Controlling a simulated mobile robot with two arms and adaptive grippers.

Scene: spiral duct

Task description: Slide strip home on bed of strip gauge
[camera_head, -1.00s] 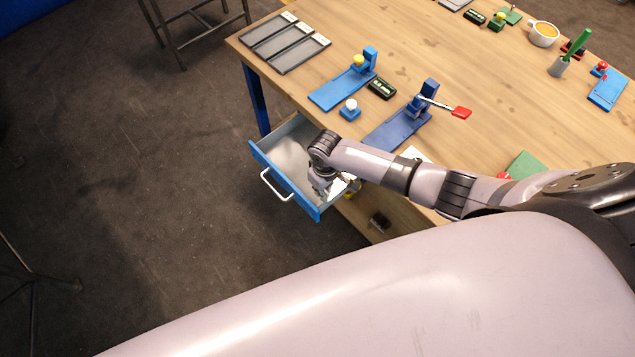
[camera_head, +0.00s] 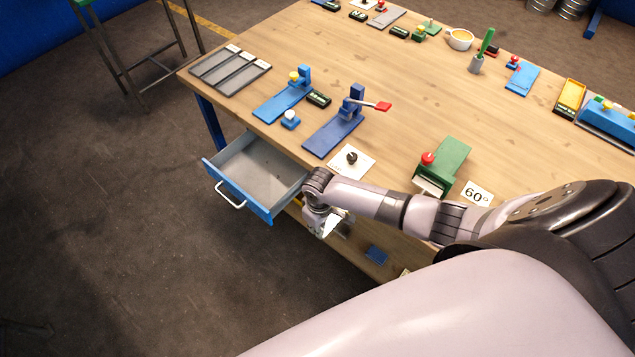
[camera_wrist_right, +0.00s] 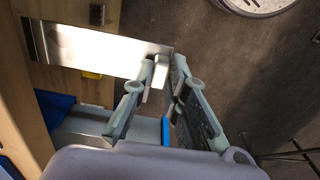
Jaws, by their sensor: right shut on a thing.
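My right gripper (camera_head: 325,222) is in front of the table edge, just right of the open drawer. In the right wrist view it (camera_wrist_right: 164,72) is shut on the end of a flat shiny metal strip (camera_wrist_right: 100,48). The strip extends to the left from the fingertips; in the head view only a bright piece (camera_head: 333,226) shows beside the gripper. Two blue fixtures with flat beds stand on the table: one with a yellow knob (camera_head: 283,100), one with a red-tipped lever (camera_head: 332,134). I cannot tell which is the strip gauge. My left gripper is not in view.
The blue-fronted drawer (camera_head: 243,197) stands open at the table's front. A grey tray (camera_head: 229,70), a small blue block with a white knob (camera_head: 290,120), a white card (camera_head: 352,161) and a green fixture (camera_head: 448,160) lie on the tabletop. The table's middle is clear.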

